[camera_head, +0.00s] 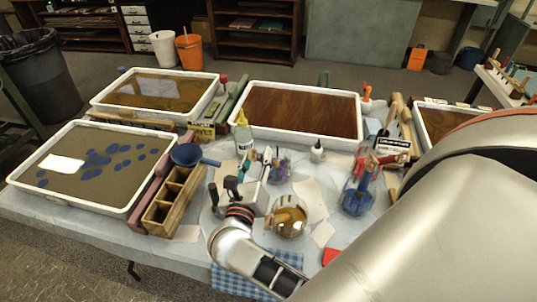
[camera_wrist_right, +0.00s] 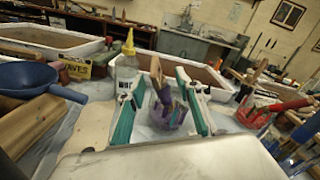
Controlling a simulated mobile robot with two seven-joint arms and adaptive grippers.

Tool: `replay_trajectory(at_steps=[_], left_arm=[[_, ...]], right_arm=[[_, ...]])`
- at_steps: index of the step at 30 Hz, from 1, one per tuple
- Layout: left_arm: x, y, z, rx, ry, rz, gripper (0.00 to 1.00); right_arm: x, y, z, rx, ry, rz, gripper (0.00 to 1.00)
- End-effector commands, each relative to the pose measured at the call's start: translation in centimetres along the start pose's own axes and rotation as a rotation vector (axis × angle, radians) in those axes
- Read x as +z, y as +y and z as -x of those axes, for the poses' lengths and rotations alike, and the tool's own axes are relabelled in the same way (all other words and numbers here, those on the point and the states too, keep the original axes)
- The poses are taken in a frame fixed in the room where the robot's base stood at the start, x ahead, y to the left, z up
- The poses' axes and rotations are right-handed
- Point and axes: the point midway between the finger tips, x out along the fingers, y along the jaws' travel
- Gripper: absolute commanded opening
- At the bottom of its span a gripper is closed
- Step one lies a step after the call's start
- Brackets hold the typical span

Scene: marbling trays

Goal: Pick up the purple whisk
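My right gripper (camera_head: 250,174) is over the middle of the table in the head view. In the right wrist view its two green-padded fingers (camera_wrist_right: 160,84) are spread apart, with nothing clamped between them. A clear jar (camera_wrist_right: 168,117) holding several tools appears between and beyond the fingers. A purple tool (camera_wrist_right: 166,103) in it may be the purple whisk, but its shape is too small to tell. In the head view the jar of tools (camera_head: 279,169) stands just right of the gripper. My left gripper is not in view.
A yellow-capped bottle (camera_head: 243,137) stands behind the gripper. Large trays surround this area.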

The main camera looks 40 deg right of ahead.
Motion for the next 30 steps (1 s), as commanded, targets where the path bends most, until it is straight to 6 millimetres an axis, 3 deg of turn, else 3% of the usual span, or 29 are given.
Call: replay_trajectory(at_steps=[9,10,14,30], left_arm=[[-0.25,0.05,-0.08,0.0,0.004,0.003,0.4],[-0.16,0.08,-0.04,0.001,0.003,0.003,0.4],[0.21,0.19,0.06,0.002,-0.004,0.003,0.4],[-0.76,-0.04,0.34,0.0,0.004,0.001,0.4]], right_arm=[[-0.11,-0.24,-0.1,0.001,0.0,-0.001,0.34],[-0.1,-0.24,-0.1,0.001,0.0,-0.001,0.32],[-0.1,-0.24,-0.1,0.001,0.0,-0.001,0.0],[0.82,-0.63,-0.12,0.0,-0.002,-0.003,0.0]])
